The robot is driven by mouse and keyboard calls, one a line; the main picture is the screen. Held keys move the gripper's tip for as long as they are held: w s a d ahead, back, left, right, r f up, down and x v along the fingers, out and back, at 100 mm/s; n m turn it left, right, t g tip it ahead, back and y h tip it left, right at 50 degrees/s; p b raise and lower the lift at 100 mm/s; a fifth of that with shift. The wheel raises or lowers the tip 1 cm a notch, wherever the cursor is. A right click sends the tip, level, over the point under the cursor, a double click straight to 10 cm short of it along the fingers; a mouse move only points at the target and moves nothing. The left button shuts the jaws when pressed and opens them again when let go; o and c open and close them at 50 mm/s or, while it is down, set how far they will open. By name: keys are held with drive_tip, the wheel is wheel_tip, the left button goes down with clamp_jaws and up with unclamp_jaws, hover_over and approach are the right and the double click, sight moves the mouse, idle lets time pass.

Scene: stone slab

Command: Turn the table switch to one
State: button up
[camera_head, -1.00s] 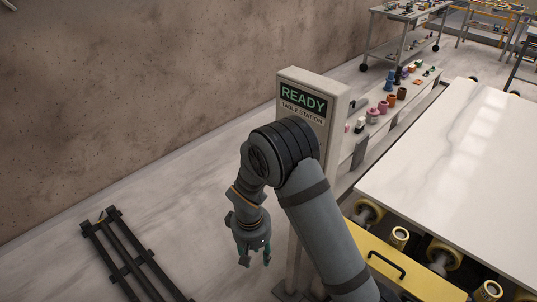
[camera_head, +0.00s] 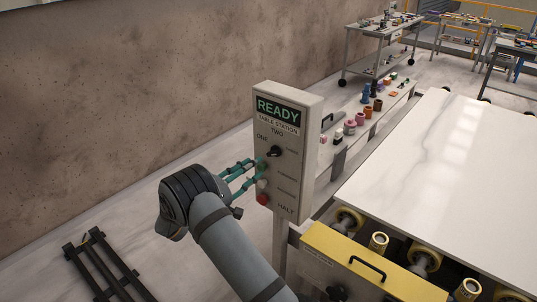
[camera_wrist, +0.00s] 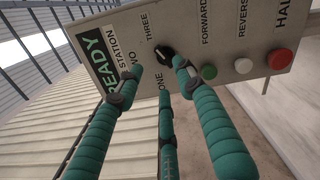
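The table switch is a black rotary knob (camera_head: 274,151) on the grey "TABLE STATION" panel (camera_head: 290,112), with labels ONE, TWO and THREE around it. In the wrist view the knob (camera_wrist: 165,53) lies just beyond the fingertips; I cannot tell surely which label it points at. My gripper (camera_head: 245,170) is at the panel's left side, slightly below the knob. In the wrist view its teal fingers (camera_wrist: 160,80) are spread apart with nothing between them. One finger partly covers the ONE and TWO labels. The fingers look apart from the knob.
A green button (camera_wrist: 209,72), a white button (camera_wrist: 243,66) and a red HALT button (camera_wrist: 281,59) sit close beside the knob, below it on the panel. A white stone slab (camera_head: 430,180) on rollers lies to the right. A yellow drawer front (camera_head: 370,262) is below it.

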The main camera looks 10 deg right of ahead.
sight(272, 153)
drive_tip(key=p+x, duration=0.3)
drive_tip(key=x, duration=0.5)
drive_tip(key=shift+w+d+r, duration=0.1)
drive_tip(key=shift+d, duration=0.15)
drive_tip(key=shift+w+d, duration=0.3)
drive_tip(key=shift+d, duration=0.05)
clamp_jaws()
